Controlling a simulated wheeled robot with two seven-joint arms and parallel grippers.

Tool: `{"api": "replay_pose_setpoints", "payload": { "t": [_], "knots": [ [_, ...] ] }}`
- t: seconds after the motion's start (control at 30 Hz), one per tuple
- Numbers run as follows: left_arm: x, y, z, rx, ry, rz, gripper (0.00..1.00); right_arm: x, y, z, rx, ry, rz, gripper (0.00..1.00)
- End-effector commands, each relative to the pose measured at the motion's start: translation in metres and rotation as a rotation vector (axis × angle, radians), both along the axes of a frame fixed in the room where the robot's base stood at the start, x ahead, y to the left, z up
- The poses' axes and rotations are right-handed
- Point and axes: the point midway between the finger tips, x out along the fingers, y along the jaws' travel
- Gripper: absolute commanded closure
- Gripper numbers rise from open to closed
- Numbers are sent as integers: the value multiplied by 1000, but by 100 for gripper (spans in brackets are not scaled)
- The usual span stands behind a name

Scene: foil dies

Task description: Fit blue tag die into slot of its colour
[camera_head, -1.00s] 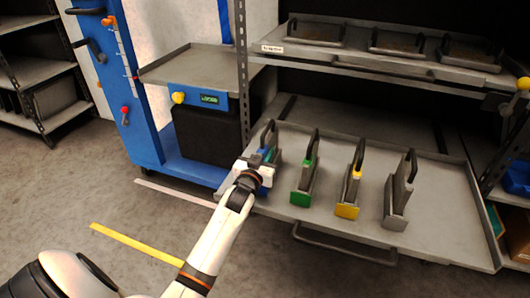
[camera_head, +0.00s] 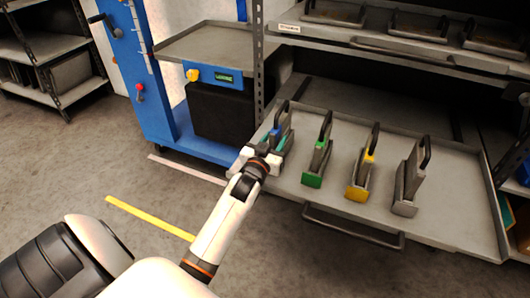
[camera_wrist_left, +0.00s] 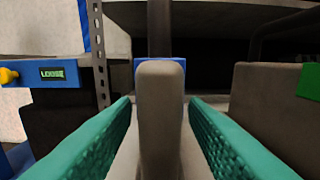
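The blue tag die (camera_head: 276,132) stands at the left end of the grey pull-out tray (camera_head: 440,215). It is a grey upright piece with a dark handle and a blue tag. My left gripper (camera_head: 270,146) is at this die and hides its lower part. In the left wrist view, the die's grey upright bar (camera_wrist_left: 160,110) stands between the two teal finger pads, with the blue tag (camera_wrist_left: 178,66) behind it. Narrow gaps show on both sides, so the fingers look open around it. No blue slot can be made out. My right gripper is not in view.
Green (camera_head: 316,165), yellow (camera_head: 362,175) and grey (camera_head: 409,182) dies stand to the right on the same tray. A shelf (camera_head: 390,55) with recessed holders is above. A blue machine (camera_head: 140,75) with a display and side table (camera_head: 208,42) is to the left, beside a perforated post (camera_head: 258,60).

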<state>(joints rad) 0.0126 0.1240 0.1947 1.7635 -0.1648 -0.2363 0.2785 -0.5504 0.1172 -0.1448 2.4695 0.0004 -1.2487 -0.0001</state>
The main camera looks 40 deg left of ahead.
Motion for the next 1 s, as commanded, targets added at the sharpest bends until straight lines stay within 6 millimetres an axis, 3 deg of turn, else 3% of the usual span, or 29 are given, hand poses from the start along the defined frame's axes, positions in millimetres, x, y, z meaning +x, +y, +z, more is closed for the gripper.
{"api": "replay_pose_setpoints", "payload": {
  "t": [0.1, 0.27, 0.53, 0.67, 0.77, 0.9, 1.0],
  "knots": [
    [-29, -7, 1, -2, 5, 0, 60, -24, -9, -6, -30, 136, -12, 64],
    [-59, -14, 1, -3, 2, 1, 60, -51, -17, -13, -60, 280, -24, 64],
    [-85, -23, -3, -3, 26, -2, 60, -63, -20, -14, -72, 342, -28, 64],
    [-101, -41, -23, -19, 184, -21, 60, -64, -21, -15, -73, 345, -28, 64],
    [-130, -67, -49, -31, 404, -57, 60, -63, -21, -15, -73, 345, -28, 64],
    [-194, -110, -80, -40, 752, -142, 60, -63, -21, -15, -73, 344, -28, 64],
    [-243, -134, -91, -34, 967, -213, 60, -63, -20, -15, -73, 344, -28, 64]
  ]
}}
